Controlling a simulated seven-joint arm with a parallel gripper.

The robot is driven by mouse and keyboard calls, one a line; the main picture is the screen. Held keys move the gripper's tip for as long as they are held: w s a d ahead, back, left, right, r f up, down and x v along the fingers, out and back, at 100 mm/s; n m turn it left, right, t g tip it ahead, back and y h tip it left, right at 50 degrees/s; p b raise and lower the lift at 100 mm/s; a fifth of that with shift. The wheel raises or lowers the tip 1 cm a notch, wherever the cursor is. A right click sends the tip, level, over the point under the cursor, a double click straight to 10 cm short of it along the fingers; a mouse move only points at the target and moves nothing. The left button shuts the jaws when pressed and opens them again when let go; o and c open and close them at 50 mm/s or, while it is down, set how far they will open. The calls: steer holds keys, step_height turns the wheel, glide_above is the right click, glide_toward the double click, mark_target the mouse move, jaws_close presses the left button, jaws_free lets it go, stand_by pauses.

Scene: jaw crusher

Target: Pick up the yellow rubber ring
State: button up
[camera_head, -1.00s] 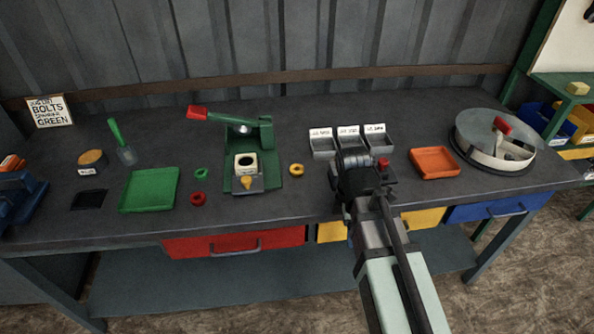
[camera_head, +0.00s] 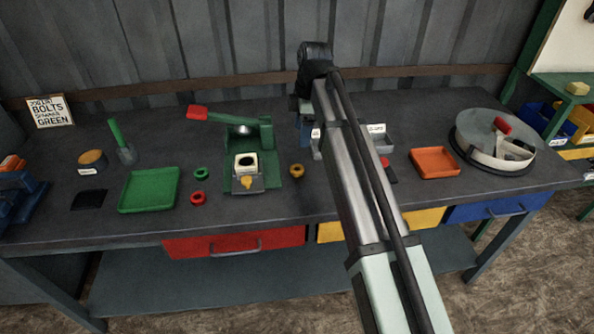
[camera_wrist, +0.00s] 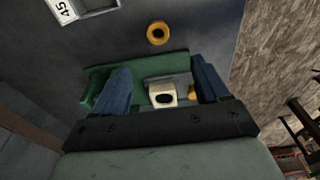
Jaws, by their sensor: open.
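The yellow rubber ring (camera_head: 296,171) lies flat on the bench, just right of the green press base, in the head view. In the wrist view the yellow ring (camera_wrist: 158,33) shows whole at the upper middle, beyond my fingertips. My gripper (camera_wrist: 160,80) is open and empty, with its two blue fingers spread apart. In the head view my gripper (camera_head: 306,130) is mostly hidden behind my arm; a blue part shows above the bench, right of the press and behind the ring.
The green press (camera_head: 240,135) with its red-tipped lever stands left of the ring. A green ring (camera_head: 201,174), a red ring (camera_head: 198,198) and a green tray (camera_head: 149,190) lie further left. Grey bins (camera_head: 380,139) are partly behind my arm. An orange tray (camera_head: 435,162) lies right.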

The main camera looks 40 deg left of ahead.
glide_above(297, 168)
steer(key=f, duration=0.8)
steer(key=shift+d, duration=0.3)
steer(key=shift+a+f, duration=0.2)
steer(key=shift+f, duration=2.5)
steer(key=shift+c, duration=0.5)
steer(key=c, duration=1)
